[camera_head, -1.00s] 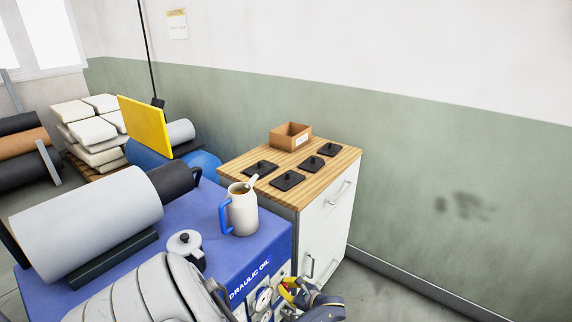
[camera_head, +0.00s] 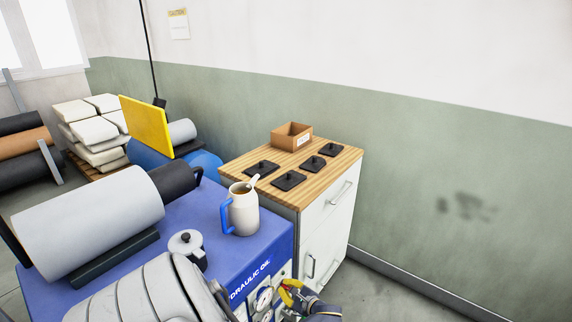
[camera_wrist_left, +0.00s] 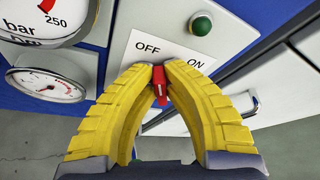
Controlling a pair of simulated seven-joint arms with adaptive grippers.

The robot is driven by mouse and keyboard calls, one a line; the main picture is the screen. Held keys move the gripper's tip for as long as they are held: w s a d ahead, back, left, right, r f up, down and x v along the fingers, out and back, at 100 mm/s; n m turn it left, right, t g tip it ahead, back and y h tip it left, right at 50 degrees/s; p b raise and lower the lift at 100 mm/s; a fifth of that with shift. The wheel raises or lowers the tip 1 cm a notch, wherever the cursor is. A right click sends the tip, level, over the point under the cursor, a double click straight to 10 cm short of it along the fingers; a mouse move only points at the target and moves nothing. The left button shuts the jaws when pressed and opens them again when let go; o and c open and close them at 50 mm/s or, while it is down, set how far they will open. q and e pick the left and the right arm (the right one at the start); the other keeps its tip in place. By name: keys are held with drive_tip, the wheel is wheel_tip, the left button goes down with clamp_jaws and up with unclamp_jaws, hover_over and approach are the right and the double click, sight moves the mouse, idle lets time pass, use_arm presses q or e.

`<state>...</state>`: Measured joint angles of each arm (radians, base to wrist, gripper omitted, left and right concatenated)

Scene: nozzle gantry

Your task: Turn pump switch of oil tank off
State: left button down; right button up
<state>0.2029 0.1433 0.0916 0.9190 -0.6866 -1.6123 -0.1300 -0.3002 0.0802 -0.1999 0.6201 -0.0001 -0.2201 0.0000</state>
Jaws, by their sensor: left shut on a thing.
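The blue oil tank (camera_head: 207,220) with its "HYDRAULIC OIL" lettering stands at the lower middle of the head view. On its front panel, the left wrist view shows a white plate (camera_wrist_left: 176,48) marked OFF on the left and ON on the right. The red pump switch (camera_wrist_left: 160,88) sits below the lettering, with a white mark on it. My left gripper (camera_wrist_left: 162,72) has its yellow fingertips closed on both sides of the switch. The left gripper (camera_head: 290,292) also shows at the tank's front in the head view. My right gripper is not in view.
Gauges (camera_wrist_left: 47,85) lie left of the switch, and a green lamp (camera_wrist_left: 202,23) sits above it. A white cabinet (camera_head: 326,235) with a wooden top stands beside the tank. A jug (camera_head: 243,212) stands on the tank top.

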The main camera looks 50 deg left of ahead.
use_arm(q)
drive_tip(key=c, duration=1.5)
unclamp_jaws()
drive_tip(key=shift+o, duration=0.2)
drive_tip(key=s+v, duration=0.1)
drive_tip(key=v, duration=1.1)
drive_tip(key=shift+w, duration=0.45)
